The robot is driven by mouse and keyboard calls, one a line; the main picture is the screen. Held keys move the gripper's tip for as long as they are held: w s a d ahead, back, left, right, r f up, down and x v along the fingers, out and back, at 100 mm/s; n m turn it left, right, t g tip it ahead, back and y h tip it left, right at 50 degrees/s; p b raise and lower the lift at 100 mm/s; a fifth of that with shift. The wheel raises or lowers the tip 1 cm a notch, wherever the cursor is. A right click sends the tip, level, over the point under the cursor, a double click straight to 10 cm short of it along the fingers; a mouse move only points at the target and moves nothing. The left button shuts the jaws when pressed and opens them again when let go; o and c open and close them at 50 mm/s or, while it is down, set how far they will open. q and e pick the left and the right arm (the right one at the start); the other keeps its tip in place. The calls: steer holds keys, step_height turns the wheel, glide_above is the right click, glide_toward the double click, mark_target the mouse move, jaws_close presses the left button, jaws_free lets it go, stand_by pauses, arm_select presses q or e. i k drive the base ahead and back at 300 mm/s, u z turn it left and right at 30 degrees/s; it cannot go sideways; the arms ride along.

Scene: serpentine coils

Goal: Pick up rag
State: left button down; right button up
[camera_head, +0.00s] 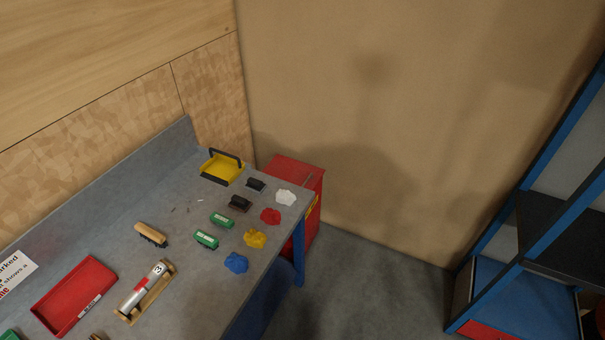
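Neither of my grippers shows in the head view.
Green blocks (206,240), dark blocks (240,203) and a wooden-handled brush (151,235) lie left of the rags. A yellow tray (222,168), red tray (74,297) and a cylinder in a wooden holder (146,290) share the bench. A blue-framed shelf (535,235) stands right, across open floor.

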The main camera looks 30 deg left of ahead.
mark_target(284, 197)
steer(key=i, duration=2.95)
steer(key=u, duration=0.15)
